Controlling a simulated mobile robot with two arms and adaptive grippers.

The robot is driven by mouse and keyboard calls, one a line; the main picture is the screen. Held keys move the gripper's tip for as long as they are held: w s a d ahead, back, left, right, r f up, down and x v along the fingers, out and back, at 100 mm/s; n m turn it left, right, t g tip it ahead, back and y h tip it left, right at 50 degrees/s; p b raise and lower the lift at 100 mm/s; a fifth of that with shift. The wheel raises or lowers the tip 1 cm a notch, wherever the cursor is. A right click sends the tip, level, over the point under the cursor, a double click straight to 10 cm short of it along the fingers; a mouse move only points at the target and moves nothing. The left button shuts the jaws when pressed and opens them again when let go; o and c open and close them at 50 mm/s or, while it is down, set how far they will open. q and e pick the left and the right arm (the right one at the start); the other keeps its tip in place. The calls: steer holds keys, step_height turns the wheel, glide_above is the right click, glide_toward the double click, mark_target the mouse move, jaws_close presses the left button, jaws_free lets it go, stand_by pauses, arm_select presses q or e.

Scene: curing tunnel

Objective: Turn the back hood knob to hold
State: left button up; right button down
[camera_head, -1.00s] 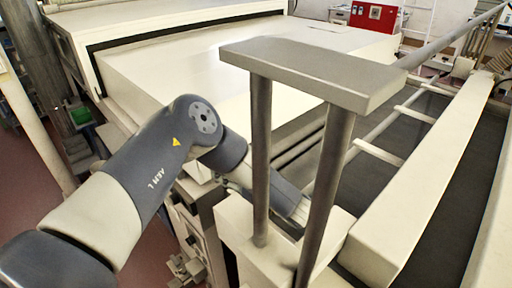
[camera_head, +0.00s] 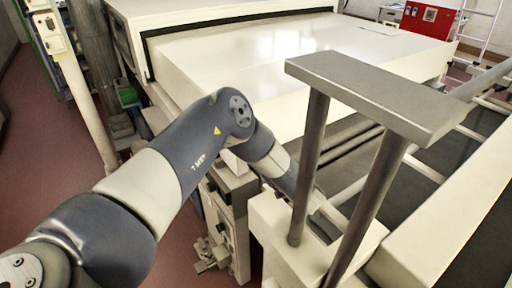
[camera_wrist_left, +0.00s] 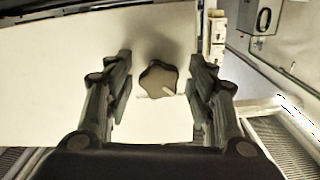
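The hood knob (camera_wrist_left: 159,79) is a dark, lobed knob with a light pointer mark at its lower right. It sits on a pale panel (camera_wrist_left: 60,75) in the left wrist view. My left gripper (camera_wrist_left: 160,72) is open, with its two fingers apart on either side of the knob in the picture. I see no contact between fingers and knob. The knob cannot be made out in the head view. There my left arm comes in from the left, and its gripper is hidden behind the grey-topped post frame. My right gripper is in no view.
A grey bar on two posts (camera_head: 375,95) stands close in front of my left arm. A large cream hood (camera_head: 270,65) lies behind it. A rail-sided conveyor (camera_head: 450,215) is at the right. A red box (camera_head: 427,20) is at the back. Red floor is open at the left.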

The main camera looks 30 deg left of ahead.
arm_select(q)
steer(key=c, duration=0.9)
steer(key=m+p, duration=0.4)
steer(key=m, duration=1.3)
steer(key=shift+r+m, duration=0.1)
steer(key=shift+m, duration=0.3)
steer(key=o, duration=1)
steer(key=shift+o, duration=0.5)
